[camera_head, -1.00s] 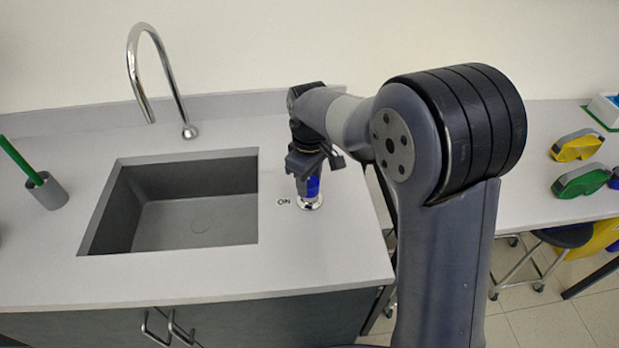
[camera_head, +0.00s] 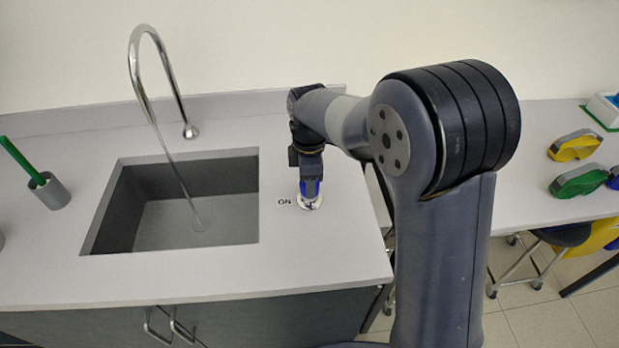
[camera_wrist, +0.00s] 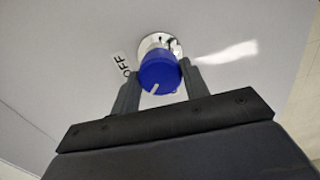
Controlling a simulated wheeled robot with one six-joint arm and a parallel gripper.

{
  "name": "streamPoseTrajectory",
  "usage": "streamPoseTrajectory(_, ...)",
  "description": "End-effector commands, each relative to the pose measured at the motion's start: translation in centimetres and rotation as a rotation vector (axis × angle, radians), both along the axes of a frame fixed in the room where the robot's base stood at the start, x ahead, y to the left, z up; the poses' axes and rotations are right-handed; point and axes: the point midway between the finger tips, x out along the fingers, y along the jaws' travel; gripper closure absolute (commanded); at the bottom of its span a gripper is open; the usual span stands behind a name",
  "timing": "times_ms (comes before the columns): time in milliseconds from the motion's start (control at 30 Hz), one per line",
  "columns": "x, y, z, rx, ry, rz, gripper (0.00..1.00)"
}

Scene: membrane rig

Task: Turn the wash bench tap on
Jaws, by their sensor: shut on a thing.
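The tap's blue knob (camera_wrist: 160,75) sits on a round metal base (camera_head: 310,202) on the bench, right of the sink. My gripper (camera_head: 311,185) points down over it and is shut on the knob; in the wrist view my gripper (camera_wrist: 158,80) has one finger on each side of it. A white mark shows on the knob's face. The curved metal spout (camera_head: 134,60) pours a thin stream of water (camera_head: 176,172) into the grey sink (camera_head: 140,215).
A grey cup (camera_head: 50,191) with a green-handled tool stands left of the sink. A second bench (camera_head: 545,125) at the right carries a yellow dispenser (camera_head: 574,146) and a green one (camera_head: 578,182). A stool (camera_head: 565,236) stands below it. The bench top in front of the knob is clear.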

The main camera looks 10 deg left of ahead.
Motion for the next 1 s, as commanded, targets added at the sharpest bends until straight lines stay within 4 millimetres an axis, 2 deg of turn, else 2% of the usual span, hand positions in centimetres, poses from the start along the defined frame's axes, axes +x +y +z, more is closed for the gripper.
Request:
streamPoseTrajectory(567,0.05,0.05,0.07,0.002,-0.003,0.038,0.80)
streamPoseTrajectory(600,0.05,0.05,0.07,0.002,-0.003,0.038,0.55)
streamPoseTrajectory(833,0.03,0.03,0.04,0.001,-0.002,0.038,0.37)
streamPoseTrajectory(1000,0.02,0.02,0.02,0.001,-0.001,0.037,0.35)
